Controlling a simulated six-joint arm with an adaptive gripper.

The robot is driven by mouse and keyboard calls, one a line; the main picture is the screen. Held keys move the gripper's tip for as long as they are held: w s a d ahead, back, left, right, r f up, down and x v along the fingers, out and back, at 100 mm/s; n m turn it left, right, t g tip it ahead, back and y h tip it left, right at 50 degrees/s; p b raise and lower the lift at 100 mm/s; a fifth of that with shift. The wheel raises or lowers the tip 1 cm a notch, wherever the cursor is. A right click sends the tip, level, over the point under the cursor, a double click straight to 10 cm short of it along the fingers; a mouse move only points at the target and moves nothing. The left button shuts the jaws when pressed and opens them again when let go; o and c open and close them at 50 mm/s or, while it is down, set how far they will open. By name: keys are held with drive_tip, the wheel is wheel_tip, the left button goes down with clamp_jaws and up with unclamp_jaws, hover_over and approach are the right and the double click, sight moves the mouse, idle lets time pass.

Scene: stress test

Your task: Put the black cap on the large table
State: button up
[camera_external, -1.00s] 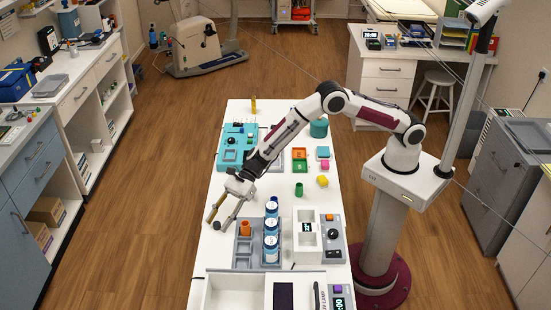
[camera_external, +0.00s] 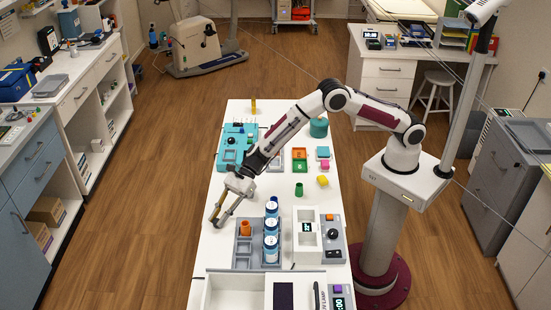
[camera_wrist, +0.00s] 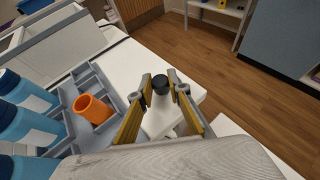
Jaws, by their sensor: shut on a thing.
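The black cap (camera_wrist: 160,82) is small and dark and shows in the wrist view between the fingertips of my gripper (camera_wrist: 160,90). The fingers are shut on it, one on each side. What lies just below the cap is pale and hard to make out. In the external view my gripper (camera_external: 216,222) is low over the left edge of the large white table (camera_external: 207,258), left of the grey tray. The cap is too small to make out there, and I cannot tell whether it touches the table.
A grey compartment tray (camera_external: 243,262) holds an orange cup (camera_external: 245,228). Several blue, white-labelled bottles (camera_external: 271,227) stand close to my gripper's right. A white box (camera_external: 307,250) and a green cup (camera_external: 299,189) are farther right. The table's left strip is clear.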

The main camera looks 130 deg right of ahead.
wheel_tip(320, 180, up, 9)
drive_tip(key=shift+f, duration=0.2)
idle(0.3)
drive_tip(key=shift+a, duration=0.1)
idle(0.6)
drive_tip(key=shift+n+y, duration=0.5)
drive_tip(key=shift+y, duration=0.1)
drive_tip(key=s+a, duration=0.1)
drive_tip(key=a, duration=0.2)
drive_tip(key=s+a, duration=0.2)
drive_tip(key=a, duration=0.1)
drive_tip(key=s+a+r, duration=0.1)
drive_tip(key=s+a, duration=0.1)
drive_tip(key=a, duration=0.1)
drive_tip(key=shift+a, duration=0.35)
drive_tip(key=s+a, duration=0.5)
drive_tip(key=a, duration=0.2)
drive_tip(key=shift+s+r, duration=0.15)
drive_tip(key=shift+s, duration=0.25)
drive_tip(key=s+a, duration=0.4)
drive_tip(key=s, duration=0.3)
drive_tip(key=s+a, duration=0.5)
drive_tip(key=s, duration=0.3)
drive_tip(key=shift+f, duration=0.45)
drive_tip(key=shift+s+a, duration=0.1)
